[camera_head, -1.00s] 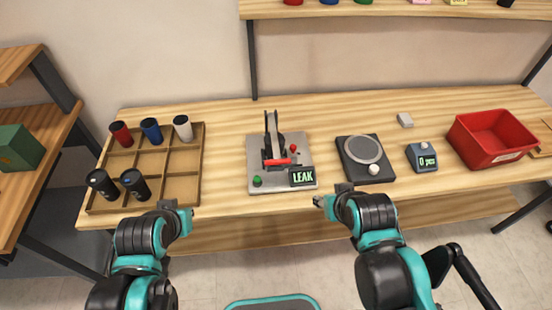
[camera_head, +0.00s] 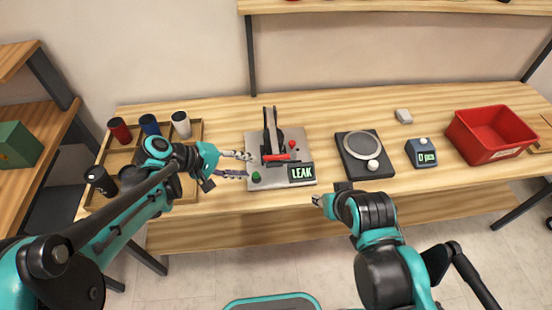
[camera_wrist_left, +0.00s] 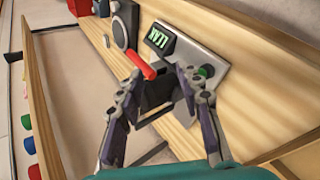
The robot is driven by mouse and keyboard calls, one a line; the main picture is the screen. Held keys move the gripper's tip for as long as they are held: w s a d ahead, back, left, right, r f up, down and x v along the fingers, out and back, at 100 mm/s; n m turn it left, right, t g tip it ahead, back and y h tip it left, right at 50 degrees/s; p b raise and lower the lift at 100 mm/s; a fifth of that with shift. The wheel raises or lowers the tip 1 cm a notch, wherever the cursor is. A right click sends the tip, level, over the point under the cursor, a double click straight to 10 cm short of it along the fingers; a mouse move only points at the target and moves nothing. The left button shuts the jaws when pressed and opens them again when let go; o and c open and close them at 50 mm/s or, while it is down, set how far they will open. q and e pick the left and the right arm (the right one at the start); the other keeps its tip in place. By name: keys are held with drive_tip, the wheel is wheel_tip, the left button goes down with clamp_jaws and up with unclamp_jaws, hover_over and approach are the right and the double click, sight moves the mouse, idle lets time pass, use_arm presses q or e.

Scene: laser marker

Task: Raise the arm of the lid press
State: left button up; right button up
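The lid press (camera_head: 272,140) stands on a grey base plate (camera_head: 260,183) in the middle of the table, with dark uprights and a red handle (camera_head: 276,158) low at its front. A LEAK display (camera_head: 301,174) and a green button (camera_head: 256,177) sit on the plate. My left gripper (camera_head: 248,164) is open and empty, just left of the press. In the left wrist view its spread fingers (camera_wrist_left: 160,95) point at the press, with the red handle (camera_wrist_left: 141,62) beyond them. My right gripper (camera_head: 318,200) is by the table's front edge; its fingers are too small to judge.
A wooden compartment tray (camera_head: 188,190) with several cups stands left, partly behind my left arm. Right of the press are a round-plate scale (camera_head: 362,147), a counter box (camera_head: 421,153) and a red bin (camera_head: 487,139).

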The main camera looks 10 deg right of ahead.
sight(276, 158)
use_arm(q)
drive_tip(key=w+h, duration=0.1)
drive_tip(key=w+d+f+g+h, duration=0.1)
drive_tip(key=h, duration=0.1)
drive_tip(key=w+d+h, duration=0.1)
drive_tip(key=w, duration=0.1)
drive_tip(key=shift+d+f+n, duration=0.2)
drive_tip(key=shift+f+n, duration=0.2)
drive_tip(key=shift+w+f+g+h, duration=0.1)
drive_tip(key=shift+f+g+h, duration=0.25)
drive_tip(key=shift+h, duration=0.45)
drive_tip(key=shift+f+g+h, duration=0.15)
drive_tip(key=shift+g+h, duration=0.2)
drive_tip(key=shift+h, duration=0.15)
drive_tip(key=shift+g+h, duration=0.4)
drive_tip(key=shift+h, duration=0.4)
drive_tip(key=d+b, duration=0.1)
drive_tip(key=d, duration=0.4)
drive_tip(key=w+d+f+b, duration=0.1)
drive_tip(key=d, duration=0.1)
drive_tip(key=shift+d+f+b, duration=0.1)
drive_tip(key=shift+d+b, duration=0.05)
drive_tip(key=shift+b, duration=0.15)
use_arm(e)
drive_tip(key=f, duration=0.2)
drive_tip(key=shift+w+f, duration=0.35)
use_arm(q)
clamp_jaws()
